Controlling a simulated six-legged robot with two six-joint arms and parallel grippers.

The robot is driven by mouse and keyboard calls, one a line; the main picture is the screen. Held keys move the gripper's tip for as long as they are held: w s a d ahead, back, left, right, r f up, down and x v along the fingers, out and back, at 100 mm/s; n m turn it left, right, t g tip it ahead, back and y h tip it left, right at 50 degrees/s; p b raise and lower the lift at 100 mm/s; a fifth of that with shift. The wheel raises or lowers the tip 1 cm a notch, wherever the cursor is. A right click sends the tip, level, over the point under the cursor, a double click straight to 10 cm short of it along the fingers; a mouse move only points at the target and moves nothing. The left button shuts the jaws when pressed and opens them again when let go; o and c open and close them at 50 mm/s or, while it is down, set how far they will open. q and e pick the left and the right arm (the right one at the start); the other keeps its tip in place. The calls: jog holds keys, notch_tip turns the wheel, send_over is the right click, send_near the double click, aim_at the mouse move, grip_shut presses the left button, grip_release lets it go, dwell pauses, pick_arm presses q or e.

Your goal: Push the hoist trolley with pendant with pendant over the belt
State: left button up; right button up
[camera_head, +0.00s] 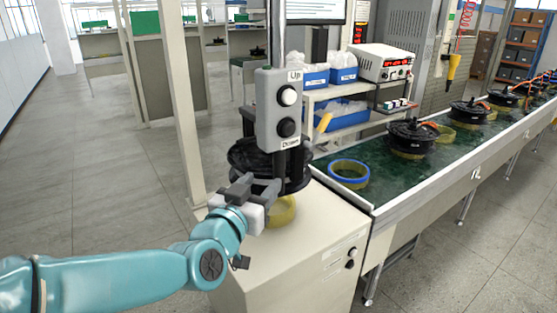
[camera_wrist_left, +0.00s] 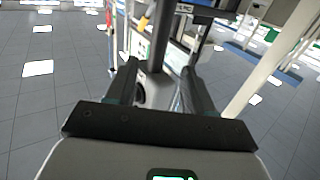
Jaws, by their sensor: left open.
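The grey pendant (camera_head: 279,108) of the hoist trolley hangs upright in the middle of the head view, with a white "Up" button above a black "Down" button. My left gripper (camera_head: 262,188) is open, just below the pendant, in front of a black hub motor (camera_head: 245,156). In the left wrist view the open fingers (camera_wrist_left: 160,88) stand either side of a dark pole (camera_wrist_left: 161,45); I cannot tell whether they touch it. The trolley's top is out of frame. My right gripper is not in view.
A yellow ring (camera_head: 281,212) sits on the cream cabinet (camera_head: 300,252) beneath the motor. The green belt (camera_head: 385,172) runs to the right, with a blue ring (camera_head: 348,173) and several black motors. A shelf with blue bins (camera_head: 340,117) stands behind. Floor at left is clear.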

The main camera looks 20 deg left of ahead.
aim_at(276, 166)
pick_arm(q)
jog(key=w, duration=0.3)
jog(key=w+p, duration=0.1)
jog(key=w, duration=0.1)
jog(key=w+p, duration=0.1)
jog(key=w, duration=0.2)
jog(key=shift+w+d+r, duration=0.1)
jog(key=shift+w+d, duration=0.2)
jog(key=shift+d, duration=0.1)
jog(key=shift+w+d+p, duration=0.1)
jog(key=shift+w+p, duration=0.25)
jog(key=shift+w, duration=0.25)
grip_shut()
